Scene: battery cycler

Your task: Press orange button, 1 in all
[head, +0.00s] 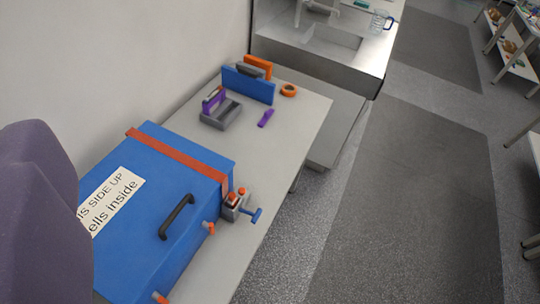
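A small grey block (235,212) stands on the pale bench, against the right end of a large blue box (160,190). Two small orange caps sit on the block: a left one (232,197) and a right one (242,191). They look like buttons, but they are too small to tell whether either is pressed. My gripper is not in view.
The pale bench (300,120) holds a grey tray (221,114), a blue panel (248,84), an orange tape roll (288,90) and a purple piece (266,118) farther back. A metal sink unit (335,50) stands beyond. The floor (400,200) on the right is clear.

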